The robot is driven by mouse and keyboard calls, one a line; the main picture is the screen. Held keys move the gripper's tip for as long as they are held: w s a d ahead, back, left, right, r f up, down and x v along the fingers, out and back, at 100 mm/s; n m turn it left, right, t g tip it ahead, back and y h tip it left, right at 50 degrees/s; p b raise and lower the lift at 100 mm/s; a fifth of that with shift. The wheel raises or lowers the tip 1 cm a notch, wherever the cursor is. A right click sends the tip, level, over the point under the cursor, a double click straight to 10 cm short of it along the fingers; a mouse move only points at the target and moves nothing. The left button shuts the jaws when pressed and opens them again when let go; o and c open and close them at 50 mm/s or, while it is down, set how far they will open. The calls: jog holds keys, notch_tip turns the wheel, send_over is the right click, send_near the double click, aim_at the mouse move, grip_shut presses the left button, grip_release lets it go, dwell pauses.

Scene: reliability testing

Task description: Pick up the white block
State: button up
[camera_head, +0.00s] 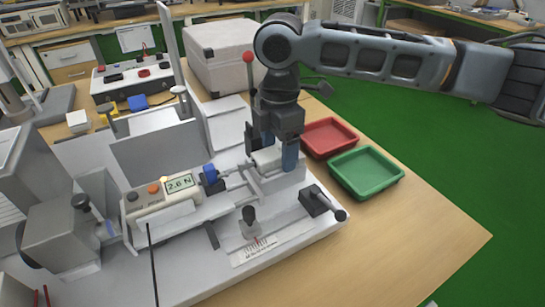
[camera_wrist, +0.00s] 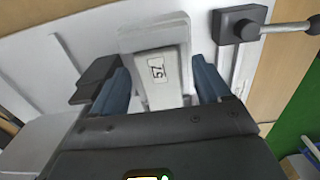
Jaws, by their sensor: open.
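In the head view the white block (camera_head: 266,158) sits in a pale holder on the test rig, partly hidden by my gripper (camera_head: 279,156). My gripper points down over it and is open, with one finger on each side of it.
A force gauge (camera_head: 165,195) reading 2.6 N stands left of the block. A black lever (camera_head: 322,203) is at the rig's right. A red tray (camera_head: 330,137) and a green tray (camera_head: 366,173) lie to the right. The table's front right is clear.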

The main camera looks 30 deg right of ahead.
jog(key=shift+c, duration=0.2)
jog(key=c, duration=1.1)
jog(key=shift+r, duration=0.1)
jog(key=shift+c, duration=0.2)
